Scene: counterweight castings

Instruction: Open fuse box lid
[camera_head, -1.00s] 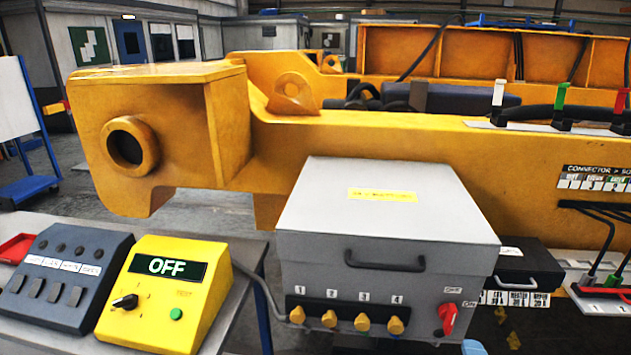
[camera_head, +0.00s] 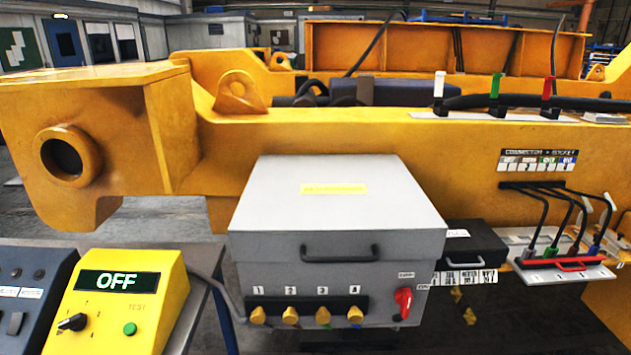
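The grey fuse box (camera_head: 334,274) stands in the middle of the head view, in front of the yellow beam. Its lid (camera_head: 325,208) is shut, with a yellow label on top. A dark handle (camera_head: 340,254) is on the front face. Below it is a black strip with several yellow knobs (camera_head: 322,315) numbered 1 to 4. A red switch (camera_head: 403,301) is at the lower right of the front. Neither of my grippers shows in the head view.
A yellow control unit (camera_head: 118,305) reading OFF and a dark blue switch unit (camera_head: 29,292) stand on a table at the lower left. A small black case (camera_head: 470,246) and a connector panel with cables (camera_head: 562,268) are right of the box. The yellow beam (camera_head: 400,150) runs behind.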

